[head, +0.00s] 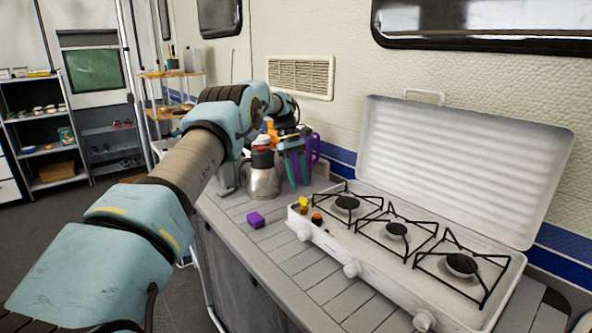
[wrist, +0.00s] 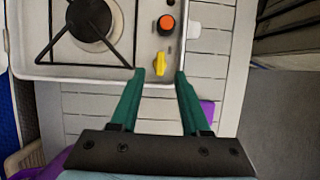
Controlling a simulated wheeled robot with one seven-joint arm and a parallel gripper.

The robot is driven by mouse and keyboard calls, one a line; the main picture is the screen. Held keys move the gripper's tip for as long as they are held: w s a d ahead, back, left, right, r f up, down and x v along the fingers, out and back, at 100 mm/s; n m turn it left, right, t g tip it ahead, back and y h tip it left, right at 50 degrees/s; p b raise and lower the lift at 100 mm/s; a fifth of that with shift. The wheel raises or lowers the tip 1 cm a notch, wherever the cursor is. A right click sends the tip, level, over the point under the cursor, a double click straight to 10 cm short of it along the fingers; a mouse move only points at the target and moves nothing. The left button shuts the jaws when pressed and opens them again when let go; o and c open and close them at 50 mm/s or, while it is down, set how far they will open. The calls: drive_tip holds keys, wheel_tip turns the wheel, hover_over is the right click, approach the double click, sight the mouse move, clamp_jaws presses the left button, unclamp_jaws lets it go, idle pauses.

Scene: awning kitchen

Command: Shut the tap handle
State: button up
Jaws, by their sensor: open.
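The tap handle is a small yellow lever (wrist: 161,64) on the near corner of the white camping stove (wrist: 150,48). In the wrist view it stands lengthwise, up and down in the picture. It also shows in the head view (head: 303,202) at the stove's left end. My gripper (wrist: 160,74) is open, with its two teal fingers pointing at the stove corner. The yellow handle sits just ahead of and between the fingertips, with gaps on both sides. In the head view my gripper (head: 297,172) hangs just behind the handle. I cannot tell its exact height over the stove.
An orange-topped knob (wrist: 166,23) stands just beyond the handle. Black burner grates (head: 397,230) and a raised lid (head: 465,165) lie to the right. A purple cube (head: 256,219) and a metal jug (head: 262,178) are on the slatted counter (head: 290,262). The counter's front is mostly clear.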

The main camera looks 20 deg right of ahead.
drive_tip(key=p+v, duration=0.3)
drive_tip(key=v, duration=0.3)
idle(0.6)
drive_tip(key=s+a+r+m+t, duration=0.1)
drive_tip(key=a+r+t, duration=0.1)
drive_tip(key=a, duration=0.9)
drive_tip(key=s+a+r+m+t, duration=0.1)
drive_tip(key=a+r, duration=0.2)
drive_tip(key=a, duration=0.7)
drive_tip(key=s+a+f+m+t, duration=0.1)
drive_tip(key=s+a, duration=0.8)
drive_tip(key=s, duration=0.3)
drive_tip(key=s+a+f+m+t+y, duration=0.1)
drive_tip(key=s+a+f, duration=0.1)
drive_tip(key=s+a, duration=0.7)
drive_tip(key=s, duration=0.3)
drive_tip(key=shift+f+t, duration=0.2)
drive_tip(key=shift+t, duration=0.2)
